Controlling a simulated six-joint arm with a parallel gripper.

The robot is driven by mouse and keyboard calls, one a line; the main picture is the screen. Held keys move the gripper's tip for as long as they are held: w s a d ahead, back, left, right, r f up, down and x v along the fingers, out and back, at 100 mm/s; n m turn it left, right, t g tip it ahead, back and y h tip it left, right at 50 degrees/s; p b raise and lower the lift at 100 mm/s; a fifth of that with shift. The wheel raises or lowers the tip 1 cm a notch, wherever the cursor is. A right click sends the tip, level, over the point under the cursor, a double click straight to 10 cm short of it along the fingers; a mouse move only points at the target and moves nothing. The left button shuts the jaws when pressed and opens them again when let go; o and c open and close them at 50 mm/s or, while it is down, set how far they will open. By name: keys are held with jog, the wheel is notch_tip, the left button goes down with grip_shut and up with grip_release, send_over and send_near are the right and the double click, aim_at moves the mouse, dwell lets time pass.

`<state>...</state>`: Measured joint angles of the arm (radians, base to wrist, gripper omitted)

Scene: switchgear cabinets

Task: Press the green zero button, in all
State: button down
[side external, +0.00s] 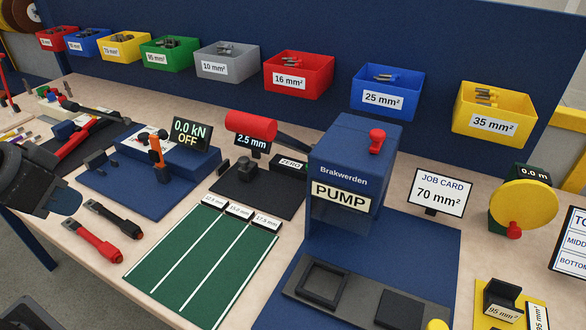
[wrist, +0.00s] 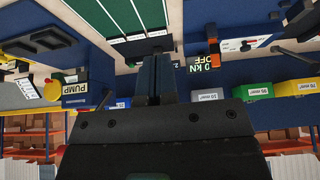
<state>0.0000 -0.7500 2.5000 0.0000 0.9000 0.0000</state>
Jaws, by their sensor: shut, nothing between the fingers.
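A small black box labelled ZERO (side external: 290,163) stands at the back right of a dark mat, in the side external view. How far the gripper is from the ZERO box I cannot tell.
The blue PUMP press (side external: 352,165) stands to the right. A kN display (side external: 190,133) reads 0.0, OFF, at left. A green striped mat (side external: 205,262) lies in front. Coloured bins (side external: 298,77) line the back.

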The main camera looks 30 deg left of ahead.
jog(key=w+d+r+n, duration=0.1)
jog(key=w+r, duration=0.2)
jog(key=w, duration=0.3)
jog(key=w+d+r, duration=0.2)
jog(key=w, duration=0.4)
jog(key=n+t+h, duration=0.3)
jog(key=n, duration=0.1)
send_over(296, 169)
jog(key=w+d, duration=0.1)
jog(key=d, duration=0.2)
notch_tip(296, 169, down, 10)
jog(key=shift+w+a, duration=0.15)
jog(key=shift+w, duration=0.05)
jog(key=shift+f, duration=4.4)
jog(key=shift+f, duration=0.1)
